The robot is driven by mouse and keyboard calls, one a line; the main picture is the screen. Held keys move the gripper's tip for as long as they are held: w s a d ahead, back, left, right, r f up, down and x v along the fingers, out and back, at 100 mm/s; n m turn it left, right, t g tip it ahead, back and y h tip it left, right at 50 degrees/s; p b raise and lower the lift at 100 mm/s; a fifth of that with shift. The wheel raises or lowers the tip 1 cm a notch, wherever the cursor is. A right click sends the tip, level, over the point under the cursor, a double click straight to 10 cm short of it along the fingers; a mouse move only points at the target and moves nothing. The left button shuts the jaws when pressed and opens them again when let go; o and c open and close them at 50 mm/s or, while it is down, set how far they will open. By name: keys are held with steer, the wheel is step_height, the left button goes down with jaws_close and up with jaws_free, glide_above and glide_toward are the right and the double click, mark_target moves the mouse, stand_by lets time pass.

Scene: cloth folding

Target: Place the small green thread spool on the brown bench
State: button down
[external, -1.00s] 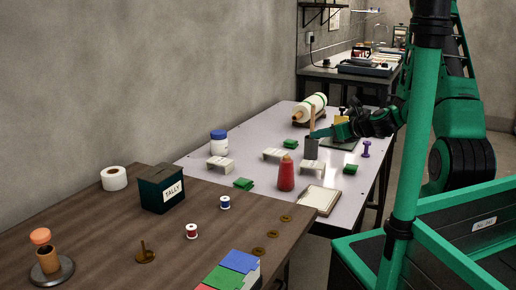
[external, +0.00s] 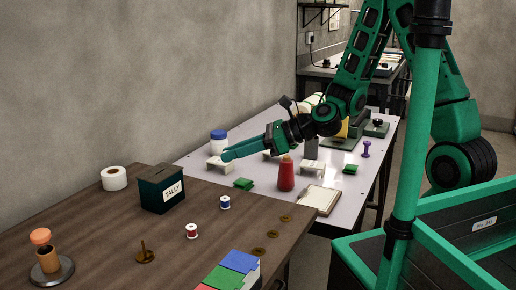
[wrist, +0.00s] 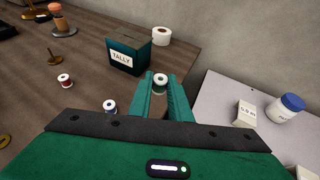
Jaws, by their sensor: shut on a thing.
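My gripper (external: 228,155) reaches left above the grey table, close to the brown bench (external: 175,225). In the wrist view my gripper (wrist: 160,83) is shut on a small spool (wrist: 160,79), held between the fingertips. Its white end with a dark hole shows; the fingers hide most of its side, so the thread colour is hard to tell. In the external view the spool cannot be made out. The brown bench also shows in the wrist view (wrist: 85,92), to the left of and below the fingers.
On the bench stand a TALLY box (external: 162,190), a white roll (external: 114,178), a red spool (external: 191,231), a blue spool (external: 225,202), a brass hook (external: 145,254) and several brass discs. Bare bench lies between the spools.

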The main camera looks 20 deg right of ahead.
steer(key=s+a+r+n+g, duration=0.1)
steer(key=s+a+n+g, duration=0.4)
steer(key=s, duration=0.7)
steer(key=s+a+r+n+g, duration=0.15)
steer(key=s+a, duration=0.45)
steer(key=s, duration=0.6)
glide_above(216, 219)
steer(key=shift+m+g+y, duration=0.25)
steer(key=shift+y, duration=0.15)
step_height(216, 219, down, 7)
steer(key=shift+r, duration=0.1)
steer(key=shift+f, duration=1.95)
steer(key=shift+f, duration=0.15)
steer(key=c, duration=1.6)
jaws_free()
steer(key=shift+c, duration=0.2)
